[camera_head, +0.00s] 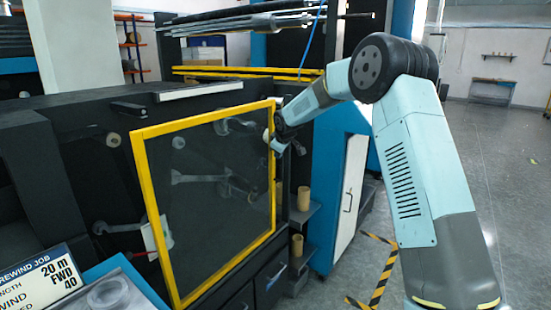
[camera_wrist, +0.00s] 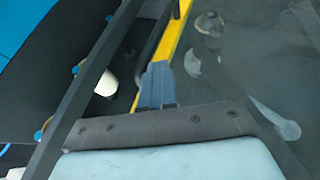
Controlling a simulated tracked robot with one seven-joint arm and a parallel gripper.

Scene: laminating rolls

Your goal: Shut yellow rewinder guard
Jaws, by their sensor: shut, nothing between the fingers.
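The yellow rewinder guard (camera_head: 152,190) is a see-through panel in a yellow frame on the front of the dark machine. It stands upright; I cannot tell for sure how far its frame is from the machine face. My gripper (camera_head: 272,141) is at the guard's right upright, in its upper part. In the wrist view the gripper (camera_wrist: 158,82) is shut and empty, its fingers over or against the guard's yellow bar (camera_wrist: 176,36). Whether they touch it is unclear. The fingers hide part of the bar.
A rewind job sign (camera_head: 42,285) stands at the lower left. Brown cores (camera_head: 303,199) sit on small shelves right of the guard, beside a blue cabinet with a white door (camera_head: 350,185). Yellow-black tape (camera_head: 383,285) marks the floor. Open floor lies to the right.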

